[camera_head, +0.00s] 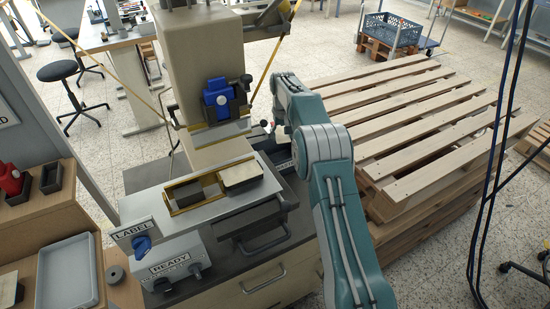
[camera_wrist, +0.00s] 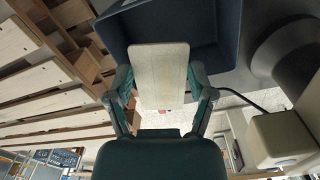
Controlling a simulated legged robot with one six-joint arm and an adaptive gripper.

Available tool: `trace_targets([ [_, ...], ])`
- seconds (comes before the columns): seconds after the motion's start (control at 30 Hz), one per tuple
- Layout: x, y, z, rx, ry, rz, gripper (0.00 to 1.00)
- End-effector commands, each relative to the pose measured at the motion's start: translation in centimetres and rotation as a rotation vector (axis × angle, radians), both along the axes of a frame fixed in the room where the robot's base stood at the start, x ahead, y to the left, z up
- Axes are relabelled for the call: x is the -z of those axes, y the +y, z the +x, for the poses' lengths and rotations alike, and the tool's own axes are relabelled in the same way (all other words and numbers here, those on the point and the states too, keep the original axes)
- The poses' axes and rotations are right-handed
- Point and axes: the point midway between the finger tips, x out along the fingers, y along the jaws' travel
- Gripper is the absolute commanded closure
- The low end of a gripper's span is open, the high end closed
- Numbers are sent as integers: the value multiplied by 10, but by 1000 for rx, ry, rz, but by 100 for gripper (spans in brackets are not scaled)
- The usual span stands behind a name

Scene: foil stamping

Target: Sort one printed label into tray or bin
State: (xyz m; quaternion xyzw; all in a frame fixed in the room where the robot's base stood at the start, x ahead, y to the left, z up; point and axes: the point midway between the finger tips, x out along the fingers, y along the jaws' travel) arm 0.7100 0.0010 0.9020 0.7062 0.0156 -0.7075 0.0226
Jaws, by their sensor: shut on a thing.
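In the wrist view my gripper (camera_wrist: 160,80) is shut on a pale, flat rectangular label (camera_wrist: 160,62), with one finger at each long side. The label overlaps an open dark blue bin (camera_wrist: 232,30) behind it; I cannot tell the height between them. In the head view my arm bends behind the stamping press (camera_head: 188,50), and the gripper and held label are mostly hidden there. A dark box with a partly hidden sign (camera_head: 284,164) shows beside the press. An empty grey tray (camera_head: 68,272) lies at the lower left on a wooden bench.
A LABEL sign (camera_head: 132,229) and a READY box (camera_head: 170,266) stand at the press front. Stacked wooden pallets (camera_head: 410,130) fill the right side. Dark cables (camera_head: 500,140) hang at the far right.

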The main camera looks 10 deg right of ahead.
Motion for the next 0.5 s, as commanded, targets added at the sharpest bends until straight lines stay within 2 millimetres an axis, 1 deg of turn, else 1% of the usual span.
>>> trace_targets([
  [0.1, 15, 0, -1, 0, 4, 0, 47],
  [0.3, 39, -1, 0, 0, 2, 0, 47],
  [0.4, 47, 0, 0, 0, 2, 0, 47],
  [0.5, 52, 0, 0, 0, 1, 0, 47],
])
